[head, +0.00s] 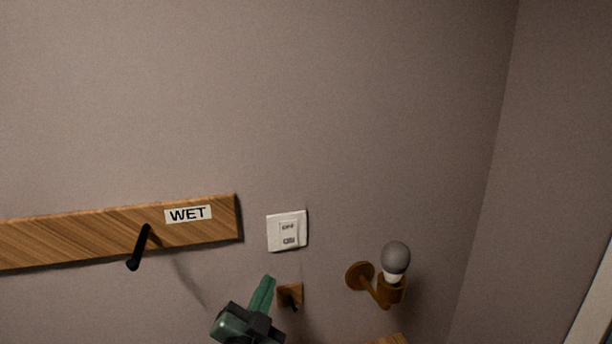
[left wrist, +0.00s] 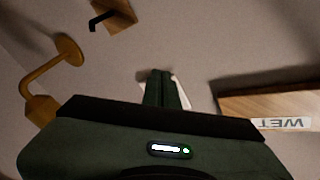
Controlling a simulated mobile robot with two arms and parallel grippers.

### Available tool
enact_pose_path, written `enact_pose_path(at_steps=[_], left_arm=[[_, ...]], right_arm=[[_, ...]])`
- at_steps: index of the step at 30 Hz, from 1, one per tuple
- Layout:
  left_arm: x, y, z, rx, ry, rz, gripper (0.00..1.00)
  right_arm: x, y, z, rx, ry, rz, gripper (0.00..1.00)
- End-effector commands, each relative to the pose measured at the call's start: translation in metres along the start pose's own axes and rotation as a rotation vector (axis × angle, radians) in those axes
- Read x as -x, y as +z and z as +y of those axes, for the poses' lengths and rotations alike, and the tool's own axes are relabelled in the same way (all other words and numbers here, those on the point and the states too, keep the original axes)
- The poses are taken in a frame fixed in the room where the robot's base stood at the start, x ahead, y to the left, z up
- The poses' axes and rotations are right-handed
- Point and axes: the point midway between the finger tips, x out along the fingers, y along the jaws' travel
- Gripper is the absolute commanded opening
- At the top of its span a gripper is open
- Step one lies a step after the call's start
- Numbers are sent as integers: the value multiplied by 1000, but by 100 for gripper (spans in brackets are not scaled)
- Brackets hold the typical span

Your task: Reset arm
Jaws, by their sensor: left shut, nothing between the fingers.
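My left gripper (head: 264,290) comes up from the bottom edge of the head view, below the white wall switch (head: 287,231). Its green fingers are together with nothing between them. In the left wrist view my left gripper (left wrist: 162,80) points at the wall, its fingers closed side by side, and they hide most of the white switch plate (left wrist: 182,92) behind them. My right gripper is not in view.
A wooden rail (head: 80,233) labelled WET with a black peg (head: 140,248) is on the wall at left. A small wooden block with a dark hook (head: 290,295) sits below the switch. A wall lamp (head: 395,262) with a grey-topped bulb sticks out at right.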

Motion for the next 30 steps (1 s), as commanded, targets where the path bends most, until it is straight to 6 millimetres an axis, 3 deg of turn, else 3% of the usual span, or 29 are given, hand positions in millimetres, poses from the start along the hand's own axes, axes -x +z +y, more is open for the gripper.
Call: enact_pose_path(at_steps=[1,6,12,15,21,29,30], left_arm=[[14,29,5,47,23,-90,0],[71,113,25,190,100,-388,0],[162,187,52,334,203,-728,0],[210,210,64,389,253,-879,0],[286,232,79,460,331,-1100,0],[366,239,88,515,416,-1317,0],[364,250,97,514,419,-1323,0]], right_arm=[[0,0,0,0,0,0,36],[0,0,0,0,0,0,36],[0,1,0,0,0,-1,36],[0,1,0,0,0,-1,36],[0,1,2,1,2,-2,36],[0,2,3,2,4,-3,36],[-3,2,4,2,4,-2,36]])
